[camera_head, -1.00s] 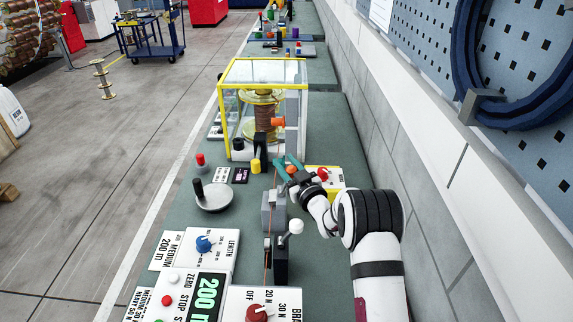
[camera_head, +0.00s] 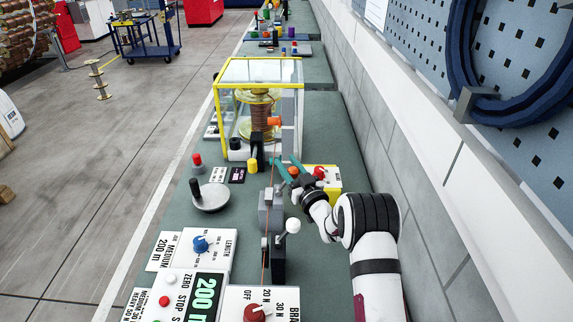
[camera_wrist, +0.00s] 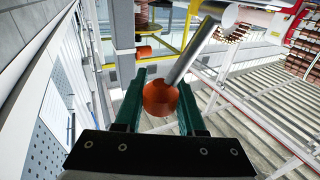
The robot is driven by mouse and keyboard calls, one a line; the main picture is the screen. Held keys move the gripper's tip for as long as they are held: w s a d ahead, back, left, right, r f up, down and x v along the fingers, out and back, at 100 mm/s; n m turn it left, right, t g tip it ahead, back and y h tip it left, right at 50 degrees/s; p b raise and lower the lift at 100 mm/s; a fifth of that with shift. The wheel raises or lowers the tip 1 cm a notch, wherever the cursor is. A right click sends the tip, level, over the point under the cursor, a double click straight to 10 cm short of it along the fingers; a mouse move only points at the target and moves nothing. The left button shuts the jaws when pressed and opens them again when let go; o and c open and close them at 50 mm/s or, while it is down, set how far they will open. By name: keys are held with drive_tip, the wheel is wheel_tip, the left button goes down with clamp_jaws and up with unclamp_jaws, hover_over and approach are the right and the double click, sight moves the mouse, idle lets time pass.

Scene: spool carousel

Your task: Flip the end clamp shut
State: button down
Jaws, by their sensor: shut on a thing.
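My gripper (camera_head: 287,169) is low over the bench, just in front of the glazed spool cabinet. Its teal fingers are shut on an orange ball knob (camera_head: 293,171). In the wrist view my gripper (camera_wrist: 160,100) has one finger on each side of the orange knob (camera_wrist: 160,97). A metal lever rod (camera_wrist: 198,52) runs from the knob up and right to a grey cylindrical end. This looks like the end clamp's lever; the clamp body is mostly hidden by the fingers in the head view.
The spool cabinet (camera_head: 218,112) with its yellow frame stands behind the gripper. A yellow box with a red knob (camera_head: 320,172) is close on the right. A grey block (camera_head: 271,212) and white-ball lever (camera_head: 292,225) stand in front. The wall runs along the right.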

drive_tip(key=c, duration=0.5)
unclamp_jaws()
drive_tip(key=shift+d, duration=0.1)
drive_tip(key=v, duration=1.5)
drive_tip(key=shift+s+d, duration=0.2)
drive_tip(key=shift+s, duration=0.15)
